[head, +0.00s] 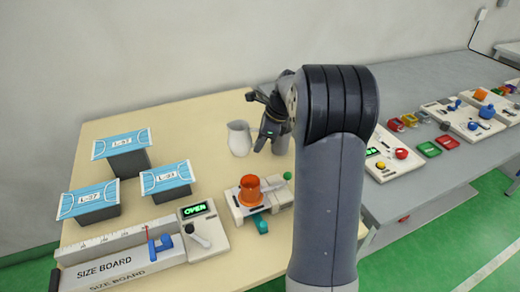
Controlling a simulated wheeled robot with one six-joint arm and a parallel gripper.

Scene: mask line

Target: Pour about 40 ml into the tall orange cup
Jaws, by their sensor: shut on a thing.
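The tall orange cup (250,184) stands upright on a small white device on the pale table, left of my arm. A pale grey jug (239,138) is behind the cup, close to upright. My gripper (262,134) is at the jug's right side and shut on it. My gripper and the jug are behind the cup in the picture and apart from it. My arm hides part of the table to the right. The liquid level in the jug and in the cup cannot be seen.
A size board (135,262) with a display reading "OVER" (195,209) lies at the front left. Several grey blocks topped with blue masks (122,142) stand on the left. A green-knobbed lever (287,176) is right of the cup. A grey bench (440,180) with several devices and coloured trays is at the right.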

